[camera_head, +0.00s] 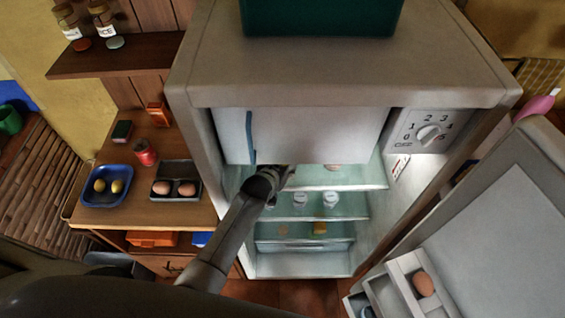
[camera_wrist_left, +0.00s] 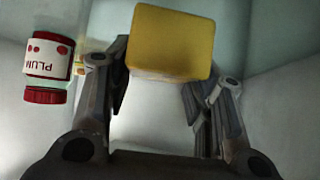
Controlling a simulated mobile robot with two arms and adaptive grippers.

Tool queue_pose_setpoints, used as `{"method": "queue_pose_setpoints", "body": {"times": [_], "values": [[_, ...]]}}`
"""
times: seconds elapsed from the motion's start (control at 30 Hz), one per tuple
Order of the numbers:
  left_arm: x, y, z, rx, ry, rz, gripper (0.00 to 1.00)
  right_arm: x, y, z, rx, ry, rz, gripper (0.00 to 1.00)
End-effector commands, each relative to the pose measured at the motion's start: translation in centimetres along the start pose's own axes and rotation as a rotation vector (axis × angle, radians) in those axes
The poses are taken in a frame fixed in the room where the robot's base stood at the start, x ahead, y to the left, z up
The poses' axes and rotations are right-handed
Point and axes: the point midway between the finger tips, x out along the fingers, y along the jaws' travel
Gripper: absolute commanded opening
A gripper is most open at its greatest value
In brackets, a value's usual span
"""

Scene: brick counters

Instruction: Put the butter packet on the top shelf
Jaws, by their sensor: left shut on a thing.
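The butter packet (camera_wrist_left: 171,42) is a yellow block with a paler lower edge in the left wrist view. My left gripper (camera_wrist_left: 163,82) is shut on it, with one finger on each side. In the head view, my left gripper (camera_head: 280,178) reaches into the open fridge, near the left end of the top shelf (camera_head: 350,178). The arm and gripper hide the packet there. I cannot tell whether the packet touches the shelf. My right gripper is not in view.
A red-lidded plum jar (camera_wrist_left: 48,62) is left of the packet in the wrist view. Small jars (camera_head: 330,199) stand on the middle shelf, and a yellow item (camera_head: 319,228) is lower down. The freezer door (camera_head: 310,136) is above; the open fridge door (camera_head: 500,235) is right.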

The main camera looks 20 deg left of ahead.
Motion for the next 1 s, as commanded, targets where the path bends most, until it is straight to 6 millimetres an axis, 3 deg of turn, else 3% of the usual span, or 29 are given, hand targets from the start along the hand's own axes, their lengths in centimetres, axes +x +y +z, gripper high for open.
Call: {"method": "queue_pose_setpoints", "body": {"times": [0.33, 0.37, 0.53, 1.0], "values": [[0.24, 0.02, 0.24, 0.000, 0.003, 0.000, 0.19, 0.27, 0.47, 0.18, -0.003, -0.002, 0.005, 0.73], [0.25, 0.02, 0.33, 0.000, 0.001, 0.000, 0.50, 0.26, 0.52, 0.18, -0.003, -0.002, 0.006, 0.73], [0.19, 0.02, 0.27, 0.000, 0.001, 0.000, 0.70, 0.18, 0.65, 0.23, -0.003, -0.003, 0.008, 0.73], [-0.47, 0.00, 0.14, 0.000, 0.001, 0.000, 0.70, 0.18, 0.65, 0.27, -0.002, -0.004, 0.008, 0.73]]}}
